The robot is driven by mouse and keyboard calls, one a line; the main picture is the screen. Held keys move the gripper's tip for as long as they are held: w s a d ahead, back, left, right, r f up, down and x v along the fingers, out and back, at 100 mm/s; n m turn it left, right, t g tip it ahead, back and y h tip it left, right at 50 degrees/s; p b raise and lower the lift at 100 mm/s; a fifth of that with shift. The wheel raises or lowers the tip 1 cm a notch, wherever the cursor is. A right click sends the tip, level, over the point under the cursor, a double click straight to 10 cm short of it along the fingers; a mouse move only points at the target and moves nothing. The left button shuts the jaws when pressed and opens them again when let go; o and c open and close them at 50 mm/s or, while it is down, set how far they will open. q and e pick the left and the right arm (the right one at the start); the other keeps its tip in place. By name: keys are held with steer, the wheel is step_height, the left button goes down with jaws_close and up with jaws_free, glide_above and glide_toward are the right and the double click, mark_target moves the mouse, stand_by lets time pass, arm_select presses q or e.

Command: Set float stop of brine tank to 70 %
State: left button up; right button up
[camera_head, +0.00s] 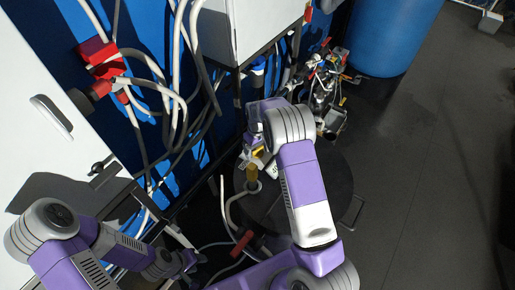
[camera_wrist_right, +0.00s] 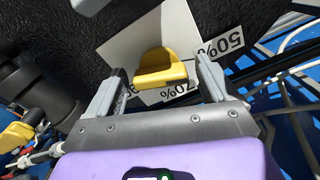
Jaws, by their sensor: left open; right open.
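A yellow float stop (camera_wrist_right: 160,70) sits in front of a white plate (camera_wrist_right: 172,28) in the right wrist view. The printed labels 50%, 70% and a partly covered 90% show around it, upside down. The stop lies nearest the 70% and 90% labels; its exact setting cannot be told. My right gripper (camera_wrist_right: 159,75) is open, with one finger on each side of the stop; contact cannot be told. My left gripper (camera_head: 186,262) is at the lower left, apart from the tank.
A white cabinet (camera_head: 45,110) fills the left side, with hoses and cables (camera_head: 165,90) beside it. A red-handled valve (camera_head: 242,243) and pale hoses lie before the tank. A blue barrel (camera_head: 393,35) stands behind. The floor on the right (camera_head: 420,180) is clear.

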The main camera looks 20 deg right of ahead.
steer(key=c, duration=1.1)
steer(key=shift+o, duration=0.2)
steer(key=m+b, duration=0.1)
steer(key=m, duration=0.2)
steer(key=shift+f+m, duration=0.1)
steer(key=shift+m, duration=0.2)
steer(key=m, duration=0.3)
steer(key=shift+m, duration=0.3)
steer(key=m, duration=0.6)
steer(key=shift+m, duration=0.4)
